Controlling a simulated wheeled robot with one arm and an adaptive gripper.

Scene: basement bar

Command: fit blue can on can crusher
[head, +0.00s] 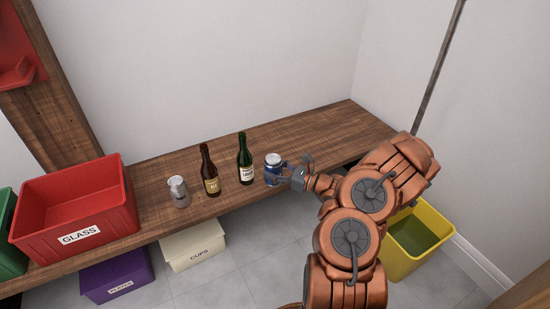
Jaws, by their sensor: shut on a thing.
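The blue can (273,165) stands upright on the wooden shelf, right of the green bottle, with its silver top showing. My gripper (282,173) reaches in from the right and is shut on the can, with its fingers around the can's right and lower side. The can looks to be at shelf level; I cannot tell whether it is lifted. A red device (18,65), partly cut off, is mounted on a wooden post at the upper left; it may be the can crusher.
A red GLASS crate (118,215) sits farther left. A yellow bin (405,262) is at right. The shelf's back right is clear.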

